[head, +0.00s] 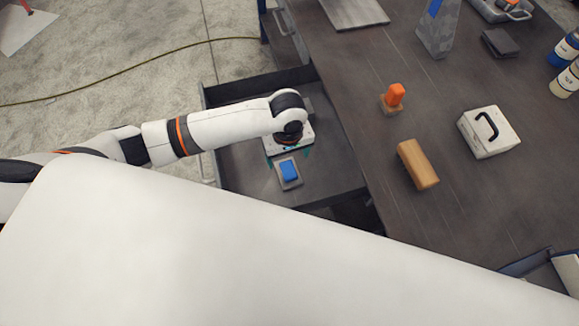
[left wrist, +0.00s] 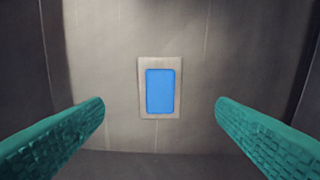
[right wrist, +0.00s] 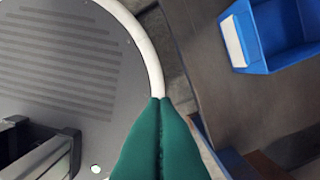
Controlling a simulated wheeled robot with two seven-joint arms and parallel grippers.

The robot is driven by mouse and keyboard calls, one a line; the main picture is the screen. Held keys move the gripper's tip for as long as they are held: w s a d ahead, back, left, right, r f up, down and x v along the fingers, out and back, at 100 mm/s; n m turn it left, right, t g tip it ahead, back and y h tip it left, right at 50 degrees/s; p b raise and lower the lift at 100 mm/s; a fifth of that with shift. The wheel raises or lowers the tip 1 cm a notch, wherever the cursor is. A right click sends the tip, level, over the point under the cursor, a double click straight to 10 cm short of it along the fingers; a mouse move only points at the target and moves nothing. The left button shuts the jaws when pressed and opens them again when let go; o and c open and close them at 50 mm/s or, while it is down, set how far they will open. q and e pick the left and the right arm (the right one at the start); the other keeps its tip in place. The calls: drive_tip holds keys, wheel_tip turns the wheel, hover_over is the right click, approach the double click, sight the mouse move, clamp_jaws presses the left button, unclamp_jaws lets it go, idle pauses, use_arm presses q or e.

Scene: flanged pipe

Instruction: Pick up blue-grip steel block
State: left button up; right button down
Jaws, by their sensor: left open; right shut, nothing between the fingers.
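The blue-grip steel block (head: 289,172) lies in an open drawer (head: 240,181) left of the workbench. It has a light metal base and a blue top. In the left wrist view the block (left wrist: 160,92) is centred ahead, between and beyond the fingers. My left gripper (left wrist: 160,108) is open and empty above the drawer, apart from the block; in the head view the arm hides most of it. My right gripper (right wrist: 160,105) is shut and empty, with its green fingers together. It does not show in the head view.
The drawer walls stand around the block. On the workbench (head: 440,205) are an orange-grip block (head: 393,98), a wooden block (head: 418,164) and a white case with a black handle (head: 489,132). A blue bin (right wrist: 268,38) shows in the right wrist view.

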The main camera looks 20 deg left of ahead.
sight(289, 169)
use_arm(q)
wheel_tip(289, 169, down, 2)
drive_tip(key=shift+f, duration=0.45)
wheel_tip(289, 169, down, 4)
drive_tip(key=shift+s+d+f, duration=0.1)
drive_tip(key=shift+s+f, duration=0.05)
drive_tip(key=shift+f, duration=0.45)
use_arm(e)
drive_tip(key=shift+w+r, duration=0.1)
drive_tip(key=shift+w, duration=0.1)
use_arm(q)
drive_tip(key=shift+c, duration=1.4)
drive_tip(key=shift+r, duration=0.1)
drive_tip(key=c, duration=1.1)
use_arm(e)
drive_tip(key=shift+s, duration=0.1)
